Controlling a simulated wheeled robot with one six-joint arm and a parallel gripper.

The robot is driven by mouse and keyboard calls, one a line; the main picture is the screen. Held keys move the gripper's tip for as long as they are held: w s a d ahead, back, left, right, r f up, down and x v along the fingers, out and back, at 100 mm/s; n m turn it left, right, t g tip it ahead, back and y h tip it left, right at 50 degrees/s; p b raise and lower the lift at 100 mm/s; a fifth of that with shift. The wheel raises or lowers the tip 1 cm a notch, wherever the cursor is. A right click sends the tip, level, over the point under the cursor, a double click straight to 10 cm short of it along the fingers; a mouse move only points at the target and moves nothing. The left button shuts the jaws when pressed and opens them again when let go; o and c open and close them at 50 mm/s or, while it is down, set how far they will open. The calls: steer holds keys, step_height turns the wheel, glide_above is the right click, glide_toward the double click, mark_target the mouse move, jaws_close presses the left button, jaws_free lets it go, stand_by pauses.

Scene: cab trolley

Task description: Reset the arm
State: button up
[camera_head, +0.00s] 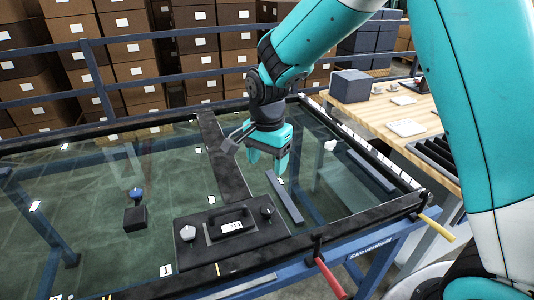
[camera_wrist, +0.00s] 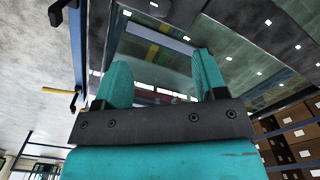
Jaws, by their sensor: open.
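My gripper (camera_head: 268,160) is teal with dark joints. It hangs above the glass-topped trolley (camera_head: 90,205), over its right half. In the wrist view, my gripper (camera_wrist: 160,85) shows two teal fingers spread apart with nothing between them. A dark panel (camera_head: 225,262) with a handle, a label and two knobs sits at the trolley's front, below and left of the gripper. My gripper appears apart from it.
A blue rail (camera_head: 150,80) runs behind the trolley, with stacked brown boxes (camera_head: 130,55) beyond. A wooden table (camera_head: 385,112) with a dark box (camera_head: 350,84) stands at the right. Red (camera_head: 330,278) and yellow (camera_head: 437,228) levers stick out at the front right corner.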

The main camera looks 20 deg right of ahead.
step_height(320, 180, up, 2)
steer(key=shift+r, duration=0.1)
stand_by(0.4)
steer(key=s+a+r+n+y, duration=0.2)
steer(key=s+r+n, duration=0.2)
steer(key=s+n, duration=0.5)
steer(key=s+a+r+n+y, duration=0.2)
steer(key=s+r+n, duration=0.3)
steer(key=s+n, duration=0.4)
steer(key=s, duration=0.6)
steer(key=shift+s+a+r, duration=0.15)
steer(key=shift+s+r, duration=0.05)
steer(key=shift+s, duration=0.1)
